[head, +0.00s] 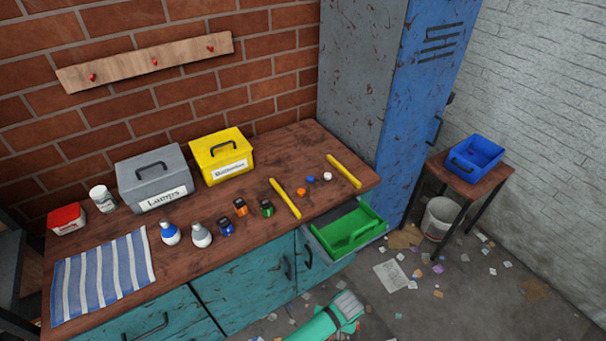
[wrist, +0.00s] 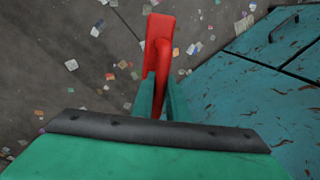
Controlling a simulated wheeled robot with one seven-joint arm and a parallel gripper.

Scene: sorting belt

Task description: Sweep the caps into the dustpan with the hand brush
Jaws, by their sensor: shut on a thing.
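Several small caps lie on the wooden counter between two yellow strips: an orange cap (head: 301,192), a blue cap (head: 310,179) and a white cap (head: 327,176) among them. The green dustpan (head: 352,236) sits below the counter's front edge, in an open drawer, under the caps. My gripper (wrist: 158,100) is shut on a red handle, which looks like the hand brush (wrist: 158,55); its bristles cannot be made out. In the wrist view it is over the floor, beside the teal cabinet. In the head view my arm shows at the bottom, in front of the cabinet and apart from the caps.
Yellow strips (head: 285,199) (head: 344,171) flank the caps. Bottles and small jars stand left of them, with a grey box (head: 150,190) and a yellow box (head: 212,150) behind. A blue locker (head: 425,80) rises at right. Litter dots the floor.

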